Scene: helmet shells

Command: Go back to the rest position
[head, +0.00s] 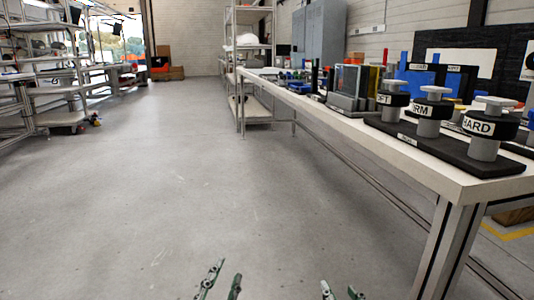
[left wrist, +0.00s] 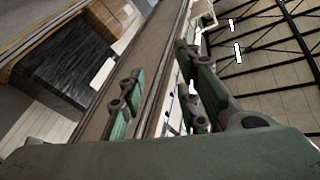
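My left gripper (head: 226,276) shows at the bottom edge of the head view, with its two green fingertips apart and nothing between them. The left wrist view shows its fingers (left wrist: 160,90) spread, with a clear gap and no object held. My right gripper (head: 340,291) shows at the bottom edge, to the right of the left one. Only its fingertips are in view; they are apart, with bare floor between them. Both grippers are over the open floor, left of the workbench and apart from it.
A long workbench (head: 420,166) runs along the right, bearing three knob stands labelled SOFT, FIRM and HARD (head: 486,147). A metal shelf (head: 258,110) stands behind it. Shelving and carts (head: 60,118) stand at the far left. The grey floor ahead is clear.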

